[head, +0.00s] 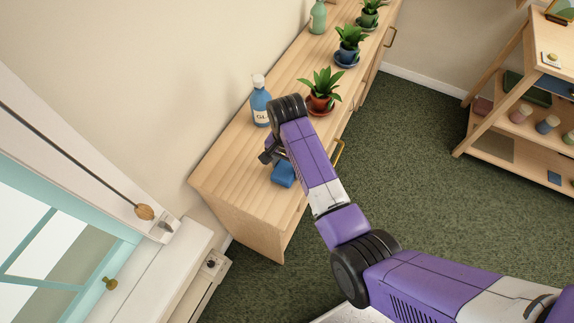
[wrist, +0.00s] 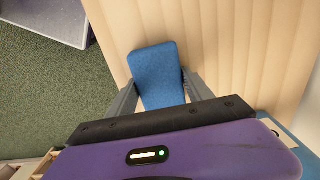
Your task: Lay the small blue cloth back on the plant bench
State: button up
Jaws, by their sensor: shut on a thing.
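The small blue cloth (head: 284,174) is at the near end of the wooden plant bench (head: 225,180). In the wrist view the cloth (wrist: 158,70) lies between the two grey fingers of my gripper (wrist: 160,92), which is shut on it. The slatted bench top (wrist: 250,50) shows behind the cloth. I cannot tell whether the cloth touches the bench top. In the head view my gripper (head: 270,160) is partly hidden by my own purple arm.
A blue-labelled bottle (head: 260,104) stands on the bench just beyond my gripper. Potted plants (head: 321,92) and a green bottle (head: 318,17) stand farther along. The bench's near end looks clear. A window sill (head: 150,270) is at the left and a wooden shelf (head: 510,90) at the right.

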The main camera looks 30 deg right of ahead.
aim_at(287, 166)
jog(key=shift+f, duration=0.1)
jog(key=o, duration=1.5)
jog(key=shift+c, duration=0.2)
notch_tip(287, 166, up, 12)
jog(key=p, duration=0.1)
